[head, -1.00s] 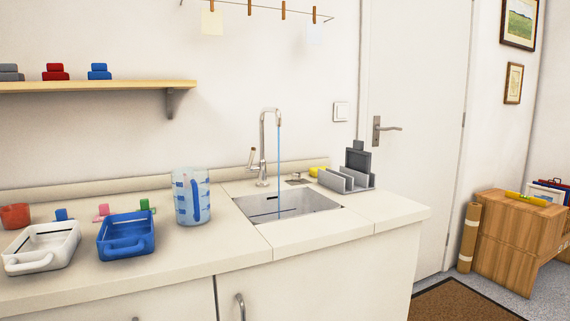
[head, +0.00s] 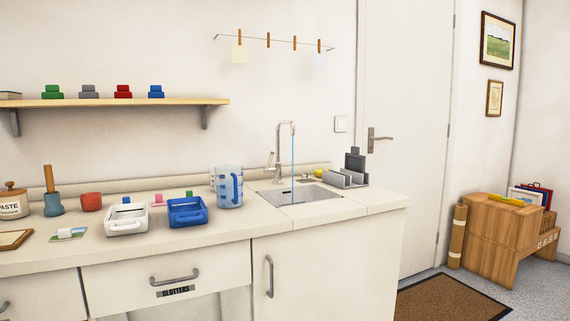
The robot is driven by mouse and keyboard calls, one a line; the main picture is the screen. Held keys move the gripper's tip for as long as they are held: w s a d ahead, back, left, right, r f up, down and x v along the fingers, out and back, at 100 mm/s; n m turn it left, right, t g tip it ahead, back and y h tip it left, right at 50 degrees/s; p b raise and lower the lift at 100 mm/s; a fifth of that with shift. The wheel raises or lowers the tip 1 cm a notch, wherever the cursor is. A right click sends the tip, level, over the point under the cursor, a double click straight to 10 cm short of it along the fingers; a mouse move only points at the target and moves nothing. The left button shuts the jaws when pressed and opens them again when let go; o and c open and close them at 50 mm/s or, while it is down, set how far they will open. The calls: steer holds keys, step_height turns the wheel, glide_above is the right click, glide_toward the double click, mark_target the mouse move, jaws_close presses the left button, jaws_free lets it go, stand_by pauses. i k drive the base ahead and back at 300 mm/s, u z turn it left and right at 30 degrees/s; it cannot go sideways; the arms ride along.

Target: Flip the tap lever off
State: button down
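The chrome tap (head: 282,150) stands behind the sink (head: 302,194), its spout arching to the right. A thin blue stream of water (head: 293,165) runs from the spout down into the basin. My gripper does not show in the head view.
Left of the sink are a measuring jug (head: 229,188), a blue tray (head: 187,212) and a white tray (head: 126,219). A grey rack (head: 348,178) stands right of the sink. A shelf (head: 110,101) hangs above. A mat (head: 453,298) lies by the door.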

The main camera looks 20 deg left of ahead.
mark_target(267, 169)
steer(key=u, duration=0.4)
steer(key=i, duration=0.55)
steer(key=u, duration=0.55)
